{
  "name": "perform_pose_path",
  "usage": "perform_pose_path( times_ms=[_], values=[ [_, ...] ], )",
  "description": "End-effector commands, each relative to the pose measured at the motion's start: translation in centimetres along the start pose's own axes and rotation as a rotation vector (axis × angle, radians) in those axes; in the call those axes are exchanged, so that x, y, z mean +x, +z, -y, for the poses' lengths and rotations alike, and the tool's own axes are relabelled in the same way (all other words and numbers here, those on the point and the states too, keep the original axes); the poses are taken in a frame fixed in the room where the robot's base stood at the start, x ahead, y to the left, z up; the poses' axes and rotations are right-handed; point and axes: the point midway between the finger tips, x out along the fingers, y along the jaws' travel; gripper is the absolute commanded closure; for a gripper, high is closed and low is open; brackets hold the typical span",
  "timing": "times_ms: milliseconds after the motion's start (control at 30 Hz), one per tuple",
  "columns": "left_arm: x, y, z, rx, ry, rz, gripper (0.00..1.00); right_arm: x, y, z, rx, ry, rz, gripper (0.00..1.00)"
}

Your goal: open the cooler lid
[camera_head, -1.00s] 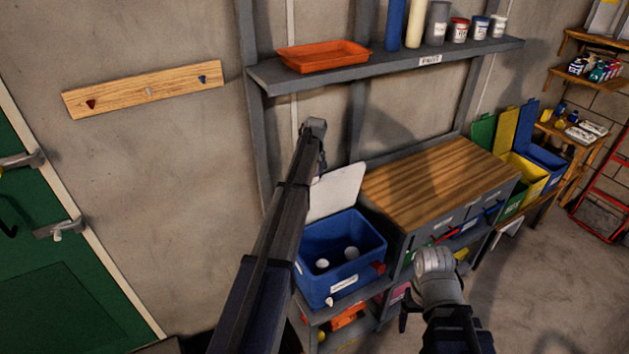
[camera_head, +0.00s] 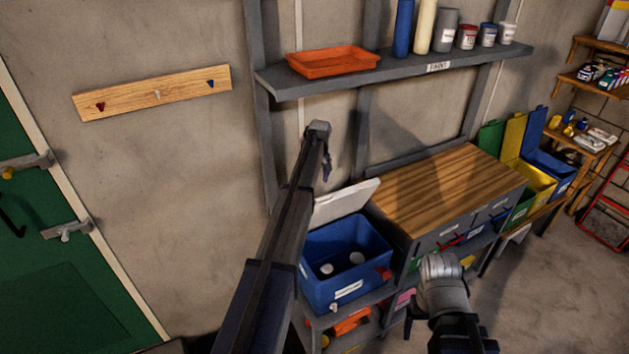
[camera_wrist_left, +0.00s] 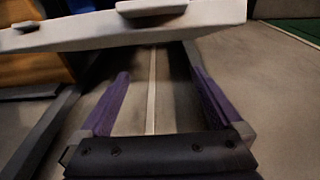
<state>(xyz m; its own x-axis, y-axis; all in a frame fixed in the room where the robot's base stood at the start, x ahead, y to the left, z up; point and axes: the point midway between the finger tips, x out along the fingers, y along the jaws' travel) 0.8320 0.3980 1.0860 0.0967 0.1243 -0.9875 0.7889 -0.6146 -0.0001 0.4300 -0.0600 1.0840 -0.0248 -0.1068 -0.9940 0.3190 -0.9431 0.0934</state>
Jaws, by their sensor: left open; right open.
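The blue cooler (camera_head: 346,292) stands on a low shelf, its inside showing with two pale round things in it. Its white lid (camera_head: 345,201) is raised at the back and tilted; which way it leans is hard to tell. My left arm crosses in front of the cooler's left side. My left gripper (camera_head: 326,170) is just above the lid, mostly hidden. In the left wrist view its purple fingers (camera_wrist_left: 160,85) are apart with nothing between them, and the lid (camera_wrist_left: 190,27) crosses beyond them. My right gripper (camera_head: 409,318) is open, low and right of the cooler, partly hidden by my wrist.
A wood-topped cabinet (camera_head: 450,184) stands right of the cooler. A grey wall shelf (camera_head: 400,72) with an orange tray (camera_head: 332,60) and several cans hangs above. Coloured bins (camera_head: 535,178) are further right. A green door (camera_head: 55,270) is at the left.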

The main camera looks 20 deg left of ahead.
Motion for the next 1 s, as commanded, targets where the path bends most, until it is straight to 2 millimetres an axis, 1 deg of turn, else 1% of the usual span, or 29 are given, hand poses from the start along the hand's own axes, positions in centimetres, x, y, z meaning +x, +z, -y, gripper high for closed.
perform_pose_path(
  times_ms=[167,267,600,700,833,1000],
  values=[
    [-0.9,0.0,0.0,0.000,0.000,0.000,0.00,-0.9,0.1,-0.1,0.001,0.000,0.000,0.20],
    [-1.9,-0.1,0.0,0.000,0.000,0.000,0.00,-1.9,0.1,-0.2,0.003,-0.001,0.000,0.20],
    [-6.4,-0.1,0.1,-0.001,0.000,0.000,0.00,-6.3,0.4,-0.6,0.003,-0.001,0.001,0.20],
    [-7.3,-0.1,0.1,-0.001,0.000,0.001,0.00,-7.2,0.5,-0.7,0.002,-0.001,0.002,0.20],
    [-7.8,-0.1,0.1,-0.001,0.000,0.001,0.00,-7.7,0.5,-0.7,0.001,-0.001,0.002,0.20],
    [-7.7,-0.1,0.1,-0.001,0.000,0.001,0.00,-7.6,0.5,-0.7,0.001,-0.001,0.002,0.20]
  ],
)
